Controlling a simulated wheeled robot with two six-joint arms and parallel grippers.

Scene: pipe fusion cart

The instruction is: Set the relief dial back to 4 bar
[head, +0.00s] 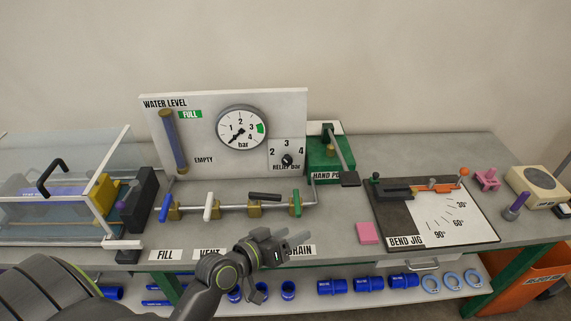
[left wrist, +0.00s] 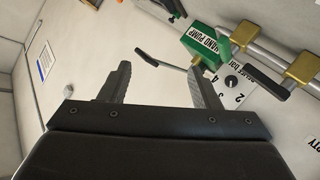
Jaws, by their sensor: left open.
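The relief dial (head: 287,160) is a small black knob on the lower right of the white panel (head: 220,100), with 2, 3 and 4 printed around it. Its pointer is too small to read surely. It also shows in the left wrist view (left wrist: 231,82), beyond and to the right of the fingers. My left gripper (head: 292,239) is open and empty, over the bench's front edge, below and well apart from the dial. In the left wrist view the gripper (left wrist: 158,80) has its two fingers spread with nothing between them. My right gripper is not in view.
A pipe with several valve handles (head: 240,207) runs in front of the panel, between gripper and dial. The green hand pump (head: 330,162) stands right of the dial. A pink block (head: 368,233) and the bend jig (head: 455,215) lie farther right. A clear-walled box (head: 65,190) stands left.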

